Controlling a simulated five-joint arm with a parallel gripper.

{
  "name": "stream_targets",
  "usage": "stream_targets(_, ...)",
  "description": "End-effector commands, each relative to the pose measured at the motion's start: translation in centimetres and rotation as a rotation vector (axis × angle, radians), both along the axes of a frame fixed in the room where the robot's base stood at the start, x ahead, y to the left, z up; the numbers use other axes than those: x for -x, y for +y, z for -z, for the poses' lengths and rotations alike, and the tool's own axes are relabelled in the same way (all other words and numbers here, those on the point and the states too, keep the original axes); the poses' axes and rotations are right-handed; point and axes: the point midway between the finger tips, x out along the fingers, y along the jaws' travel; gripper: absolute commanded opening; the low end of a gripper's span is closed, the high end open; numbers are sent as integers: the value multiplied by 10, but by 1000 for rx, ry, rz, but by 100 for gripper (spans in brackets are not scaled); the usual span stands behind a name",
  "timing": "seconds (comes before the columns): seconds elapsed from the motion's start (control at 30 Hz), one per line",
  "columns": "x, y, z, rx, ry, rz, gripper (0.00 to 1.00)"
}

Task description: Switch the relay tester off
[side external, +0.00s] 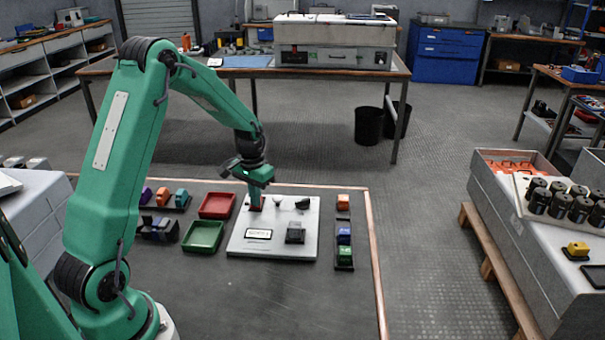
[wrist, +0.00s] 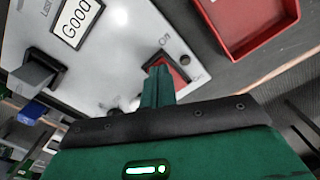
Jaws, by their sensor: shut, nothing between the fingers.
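The relay tester is a pale flat panel (side external: 275,253) on the dark mat, and its surface fills the upper left of the wrist view (wrist: 110,62). Its display (wrist: 77,23) reads "Good". A grey block (side external: 295,232) sits in a dark socket on the panel; it also shows in the wrist view (wrist: 37,70). A red switch (wrist: 181,72) lies near the panel edge, with "Off" printed beside it. My gripper (wrist: 158,72) is shut and empty. Its tips are down at the switch and cover part of it; contact and the switch's tilt cannot be told.
A red tray (side external: 216,205) and a green tray (side external: 204,236) lie left of the tester. A rack of coloured blocks (side external: 344,266) stands to its right, and more blocks (side external: 163,198) stand at far left. The mat in front is clear.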

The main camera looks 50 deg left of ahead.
Motion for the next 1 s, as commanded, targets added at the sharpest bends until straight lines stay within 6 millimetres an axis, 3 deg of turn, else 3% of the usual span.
stream_targets(1.0,0,0,-54,0,-1,0,0)
